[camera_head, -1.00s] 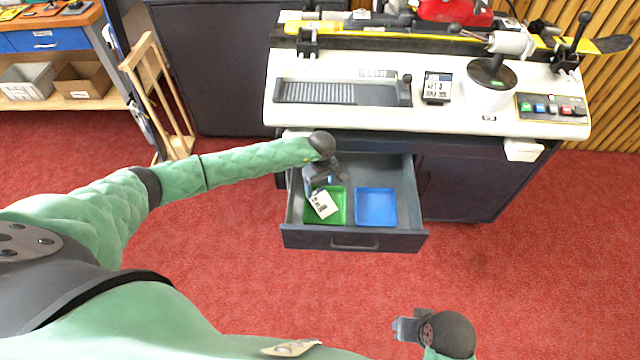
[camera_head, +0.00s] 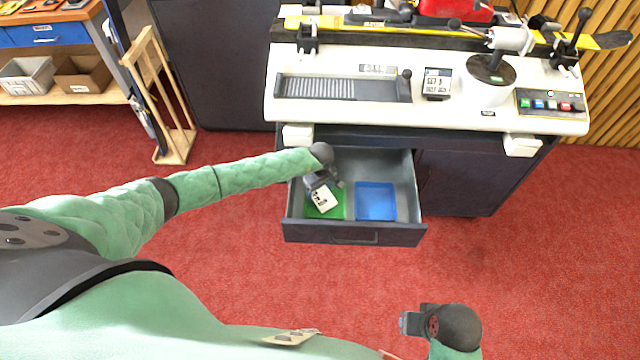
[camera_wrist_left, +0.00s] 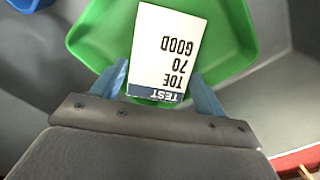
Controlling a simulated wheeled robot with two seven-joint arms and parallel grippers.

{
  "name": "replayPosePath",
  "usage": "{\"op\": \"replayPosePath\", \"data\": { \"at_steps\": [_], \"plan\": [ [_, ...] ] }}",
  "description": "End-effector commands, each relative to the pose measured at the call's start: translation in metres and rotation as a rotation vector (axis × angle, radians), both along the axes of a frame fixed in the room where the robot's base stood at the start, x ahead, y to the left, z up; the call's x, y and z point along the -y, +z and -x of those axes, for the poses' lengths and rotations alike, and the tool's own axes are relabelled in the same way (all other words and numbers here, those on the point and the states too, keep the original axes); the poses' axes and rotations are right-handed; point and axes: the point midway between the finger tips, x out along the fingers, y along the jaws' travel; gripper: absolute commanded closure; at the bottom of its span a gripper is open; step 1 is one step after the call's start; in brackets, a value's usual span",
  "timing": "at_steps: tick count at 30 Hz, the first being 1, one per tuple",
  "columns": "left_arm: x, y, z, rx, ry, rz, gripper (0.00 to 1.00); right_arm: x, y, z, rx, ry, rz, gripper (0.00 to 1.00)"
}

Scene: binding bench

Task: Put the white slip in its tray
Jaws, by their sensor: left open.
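The white slip (camera_head: 324,198) has dark printing and a dark blue band reading TEST. It is over the green tray (camera_head: 338,213) in the open drawer, within its outline in the head view; whether it lies flat on the tray floor I cannot tell. My left gripper (camera_head: 324,185) is low over that tray. In the left wrist view its fingers are apart, one on each side of the banded end of the slip (camera_wrist_left: 167,50), with green tray (camera_wrist_left: 228,45) around it. My right gripper (camera_head: 405,323) is away at the lower right, its jaws unclear.
A blue tray (camera_head: 376,201) sits empty to the right of the green one. The drawer (camera_head: 352,235) stands out from under the white machine bench (camera_head: 345,112). A small printed card (camera_head: 437,83) is on the bench. Red carpet in front is clear.

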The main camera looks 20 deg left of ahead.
Motion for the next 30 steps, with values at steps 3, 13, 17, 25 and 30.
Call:
{"op": "replayPosePath", "data": {
  "at_steps": [3, 13, 17, 25, 30],
  "plan": [
    [0.0007, -0.0058, 0.0006, -0.001, 0.000, 0.001, 0.27, 0.0019, 0.0043, 0.0008, -0.003, -0.003, 0.003, 0.64],
    [0.0001, -0.0077, 0.0005, 0.000, 0.000, 0.000, 0.29, 0.0033, 0.0029, 0.0001, -0.007, -0.006, 0.005, 0.64],
    [0.0002, -0.0076, 0.0005, 0.000, 0.000, 0.000, 0.55, 0.0033, 0.0025, -0.0006, -0.005, -0.005, 0.005, 0.64],
    [0.0001, -0.0078, 0.0003, 0.000, 0.000, 0.000, 0.55, 0.0035, 0.0017, -0.0015, -0.002, -0.002, 0.006, 0.64],
    [0.0002, -0.0083, -0.0004, 0.000, 0.003, 0.000, 0.55, 0.0003, -0.0015, -0.0036, 0.010, 0.001, -0.002, 0.64]
  ]
}}
